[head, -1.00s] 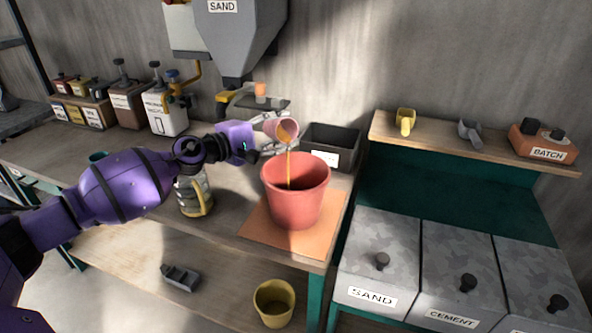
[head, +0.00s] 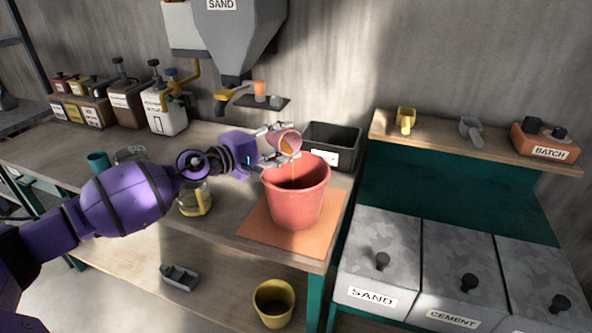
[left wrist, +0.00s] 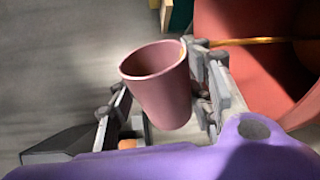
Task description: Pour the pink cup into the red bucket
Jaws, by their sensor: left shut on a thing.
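The pink cup (head: 284,141) is held by my left gripper (head: 280,143), just above the back rim of the red bucket (head: 296,196). The cup is tilted toward the bucket, and a thin amber stream falls from its lip into the bucket. In the left wrist view the pink cup (left wrist: 158,84) sits between the two fingers of my left gripper (left wrist: 160,100), with the red bucket (left wrist: 235,75) to its right. The bucket stands upright on an orange mat (head: 258,228). Its contents are mostly hidden. My right gripper is not seen.
A black bin (head: 333,148) stands behind the bucket. A glass jar (head: 196,198) with yellowish contents stands left of it. A sand hopper (head: 238,40) hangs above the bench. Sand and cement bins (head: 385,262) stand to the right.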

